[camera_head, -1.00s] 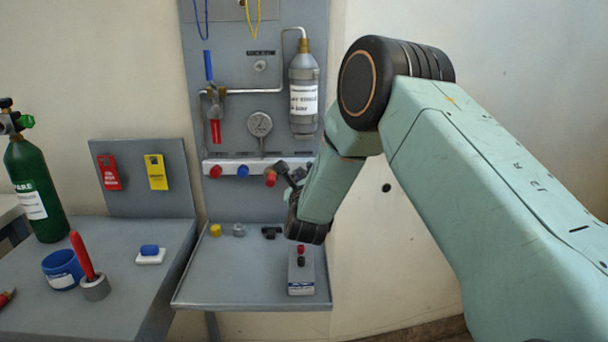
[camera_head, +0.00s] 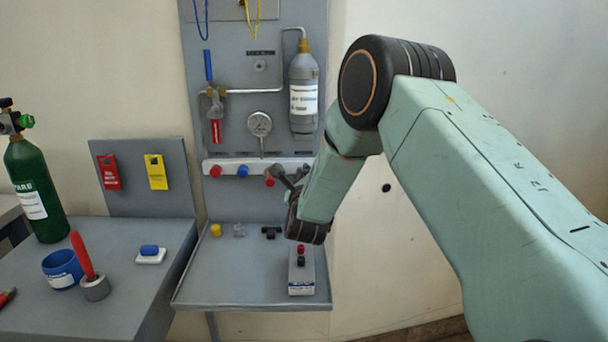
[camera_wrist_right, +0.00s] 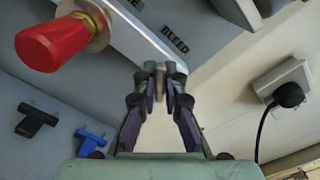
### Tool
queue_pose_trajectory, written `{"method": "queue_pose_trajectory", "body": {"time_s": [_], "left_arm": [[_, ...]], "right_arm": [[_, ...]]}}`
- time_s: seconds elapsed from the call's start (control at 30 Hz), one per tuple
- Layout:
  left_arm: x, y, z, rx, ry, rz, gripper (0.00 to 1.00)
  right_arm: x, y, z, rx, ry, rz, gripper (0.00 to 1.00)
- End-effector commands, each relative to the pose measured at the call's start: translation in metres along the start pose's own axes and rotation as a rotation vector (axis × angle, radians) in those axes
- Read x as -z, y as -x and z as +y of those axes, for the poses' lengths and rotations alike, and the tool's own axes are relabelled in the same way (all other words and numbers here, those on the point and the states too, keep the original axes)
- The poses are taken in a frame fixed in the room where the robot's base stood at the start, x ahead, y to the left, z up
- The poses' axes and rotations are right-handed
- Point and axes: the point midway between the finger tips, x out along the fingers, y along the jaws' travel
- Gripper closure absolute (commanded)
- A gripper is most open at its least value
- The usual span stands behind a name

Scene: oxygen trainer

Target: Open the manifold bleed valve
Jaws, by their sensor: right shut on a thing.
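My right gripper (camera_head: 281,172) is at the right part of the bar. In the right wrist view my right gripper (camera_wrist_right: 160,72) is shut on a small metal piece (camera_wrist_right: 158,86), seemingly the bleed valve's handle, just below the BLEED label. The fingers hide most of it, so its turn position cannot be told. My left gripper is not in view.
A red knob (camera_wrist_right: 52,42) on a brass fitting sits left of my fingers. Blue (camera_head: 243,171) and red (camera_head: 215,171) knobs line the bar. A gauge (camera_head: 260,124) and grey cylinder (camera_head: 303,92) hang above. A small box (camera_head: 301,277) stands on the shelf (camera_head: 235,290) below.

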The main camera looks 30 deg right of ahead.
Motion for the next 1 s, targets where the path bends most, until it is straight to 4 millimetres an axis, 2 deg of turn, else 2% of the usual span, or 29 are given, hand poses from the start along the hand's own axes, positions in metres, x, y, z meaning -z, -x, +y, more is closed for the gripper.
{"method": "queue_pose_trajectory", "body": {"time_s": [0.47,1.0], "left_arm": [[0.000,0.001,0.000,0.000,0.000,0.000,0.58],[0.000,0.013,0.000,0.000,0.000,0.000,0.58]], "right_arm": [[0.001,0.000,0.000,-0.002,0.434,0.002,1.00],[0.000,0.000,0.000,-0.002,0.948,0.001,1.00]]}}
